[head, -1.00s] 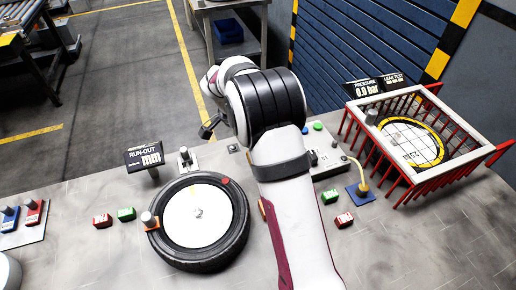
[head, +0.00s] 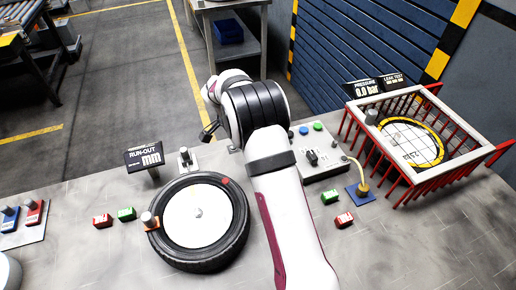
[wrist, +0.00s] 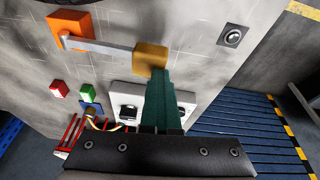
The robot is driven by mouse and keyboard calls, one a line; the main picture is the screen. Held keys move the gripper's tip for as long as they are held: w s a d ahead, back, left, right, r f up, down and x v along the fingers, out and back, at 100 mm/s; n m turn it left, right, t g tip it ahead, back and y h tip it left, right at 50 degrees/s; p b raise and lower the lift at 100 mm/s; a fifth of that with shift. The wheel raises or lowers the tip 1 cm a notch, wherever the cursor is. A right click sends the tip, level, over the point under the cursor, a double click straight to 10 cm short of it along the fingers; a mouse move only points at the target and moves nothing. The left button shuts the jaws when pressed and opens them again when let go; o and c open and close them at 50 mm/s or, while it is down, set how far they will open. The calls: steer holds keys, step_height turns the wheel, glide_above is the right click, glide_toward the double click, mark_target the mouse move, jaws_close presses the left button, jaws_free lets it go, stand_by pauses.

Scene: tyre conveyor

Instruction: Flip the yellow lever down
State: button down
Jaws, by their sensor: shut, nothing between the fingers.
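The yellow lever shows in the wrist view as a grey bar with a yellow grip (wrist: 150,57), running from an orange base (wrist: 70,30). The bar lies across the upper left of that view. My gripper (wrist: 161,74) is shut; its green fingers point at the yellow grip from below in the picture. The fingertips are right at the grip, partly overlapped by it; I cannot tell if they touch. Nothing is held. In the head view my arm hides both the lever and my gripper.
A button panel (head: 330,166) stands right of my arm, with green (head: 330,197) and red (head: 345,219) blocks nearby. A tyre (head: 180,262) lies left of my arm. A red-barred cage (head: 408,192) stands at the right.

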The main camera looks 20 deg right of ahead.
steer(key=shift+f, duration=0.2)
step_height(320, 180, up, 4)
steer(key=shift+f, duration=0.15)
steer(key=w+a+r, duration=0.3)
steer(key=r, duration=0.6)
steer(key=shift+w+r, duration=0.15)
steer(key=shift+r, duration=0.15)
steer(key=s+a+r+n+y, duration=0.1)
steer(key=s+r+n, duration=0.2)
steer(key=s, duration=0.5)
steer(key=s+a+r+n+y, duration=0.1)
steer(key=s+r+n, duration=0.25)
steer(key=s, duration=0.45)
steer(key=s+a+f+n+y, duration=0.1)
steer(key=s+a+f+n, duration=0.1)
steer(key=s, duration=0.9)
steer(key=s+a+f+n+y, duration=0.2)
steer(key=s+a+f+n, duration=0.1)
steer(key=s, duration=0.8)
steer(key=shift+s+f, duration=0.4)
steer(key=shift+f, duration=0.1)
